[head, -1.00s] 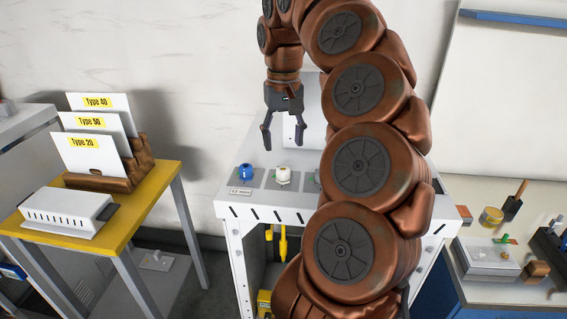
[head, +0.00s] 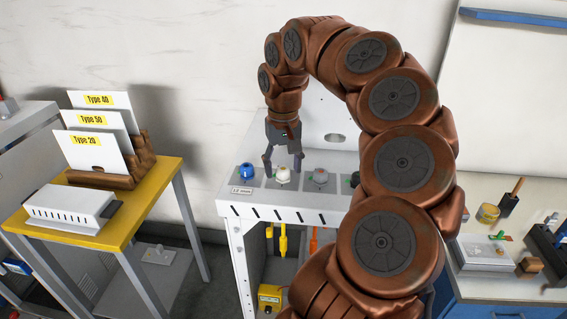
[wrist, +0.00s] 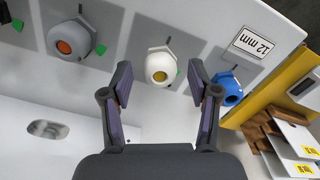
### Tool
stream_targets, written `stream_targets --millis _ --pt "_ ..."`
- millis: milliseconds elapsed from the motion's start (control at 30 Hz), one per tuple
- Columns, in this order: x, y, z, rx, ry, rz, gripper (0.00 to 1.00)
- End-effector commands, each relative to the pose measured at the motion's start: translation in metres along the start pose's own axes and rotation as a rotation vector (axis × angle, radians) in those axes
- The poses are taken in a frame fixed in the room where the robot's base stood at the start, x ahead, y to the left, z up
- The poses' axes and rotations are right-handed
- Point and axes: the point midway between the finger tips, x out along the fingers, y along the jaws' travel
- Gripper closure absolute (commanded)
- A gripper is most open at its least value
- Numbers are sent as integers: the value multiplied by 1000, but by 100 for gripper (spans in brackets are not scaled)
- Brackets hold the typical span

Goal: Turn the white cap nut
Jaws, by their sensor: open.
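The white cap nut (head: 283,174) stands on a grey square on the white dispenser table (head: 262,209), between a blue nut (head: 246,171) and a grey nut (head: 320,176). In the wrist view the white cap nut (wrist: 161,68) shows a yellow round centre and lies ahead of and between my fingertips. My gripper (head: 283,172) points down above the white cap nut with its fingers spread. In the wrist view my gripper (wrist: 158,75) is open and holds nothing. I cannot tell the exact height of the fingertips over the nut.
The blue nut (wrist: 228,90) is close to one finger, and the grey nut (wrist: 72,42) is farther off on the other side. A yellow table (head: 150,210) with type cards stands at left. A cluttered bench (head: 520,287) is at right.

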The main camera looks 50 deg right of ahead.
Motion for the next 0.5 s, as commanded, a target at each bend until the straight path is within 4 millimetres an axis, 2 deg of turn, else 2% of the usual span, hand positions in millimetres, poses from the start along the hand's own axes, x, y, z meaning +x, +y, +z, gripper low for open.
stream_targets --millis 333,500 --pt "2 0 0 1 3 0 39" --pt "2 0 0 0 3 0 56"
